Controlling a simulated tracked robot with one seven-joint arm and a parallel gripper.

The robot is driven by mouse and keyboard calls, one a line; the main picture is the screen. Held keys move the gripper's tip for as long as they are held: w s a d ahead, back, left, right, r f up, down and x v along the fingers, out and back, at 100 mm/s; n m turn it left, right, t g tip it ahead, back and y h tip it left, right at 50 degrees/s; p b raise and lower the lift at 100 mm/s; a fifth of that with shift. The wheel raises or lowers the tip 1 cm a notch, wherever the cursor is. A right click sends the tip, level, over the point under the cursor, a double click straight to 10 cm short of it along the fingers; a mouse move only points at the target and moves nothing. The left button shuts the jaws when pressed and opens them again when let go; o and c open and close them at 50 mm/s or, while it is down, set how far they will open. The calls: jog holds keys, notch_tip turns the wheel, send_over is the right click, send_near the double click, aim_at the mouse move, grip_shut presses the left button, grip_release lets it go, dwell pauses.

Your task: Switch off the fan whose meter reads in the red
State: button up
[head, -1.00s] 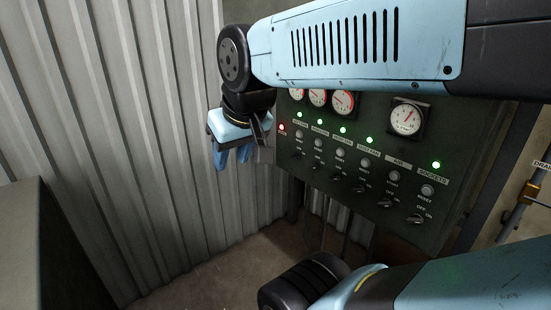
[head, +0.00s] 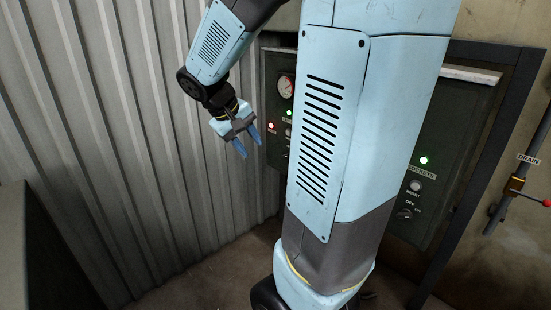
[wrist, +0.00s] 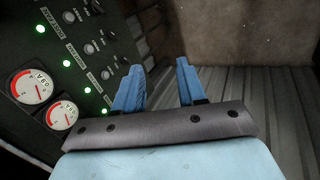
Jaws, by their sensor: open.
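A dark control panel (head: 455,120) stands against the back, mostly hidden in the head view by my arm. One round meter (head: 286,87) shows at its left, with a red lamp (head: 271,125) and a green lamp (head: 289,112) below. The wrist view shows two white meters with red markings, an upper one (wrist: 32,86) and a lower one (wrist: 61,115); their exact readings are too small to tell. Knobs such as this dark switch (wrist: 97,8) lie beyond the lamps. My gripper (head: 249,147) is open and empty, pointing down at the panel's left edge; its blue fingers (wrist: 160,66) show in the wrist view.
A corrugated metal wall (head: 130,130) lies left of the gripper. A dark box (head: 40,250) stands at the lower left. A pipe with a valve (head: 515,186) is at the right. Floor (head: 235,270) shows clear below the gripper.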

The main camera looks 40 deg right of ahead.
jog(key=w+d+f+g+h, duration=0.2)
jog(key=w+d+f+h, duration=0.25)
jog(key=w+d, duration=0.25)
jog(key=n+t+h, duration=0.3)
jog(key=n+h, duration=0.4)
jog(key=h, duration=0.1)
send_near(284, 157)
jog(key=shift+n+t, duration=0.3)
jog(key=d, duration=0.9)
jog(key=shift+w+d, duration=0.15)
jog(key=shift+w, duration=0.15)
jog(key=shift+c, duration=0.4)
jog(key=c, duration=0.7)
jog(key=shift+o, duration=0.2)
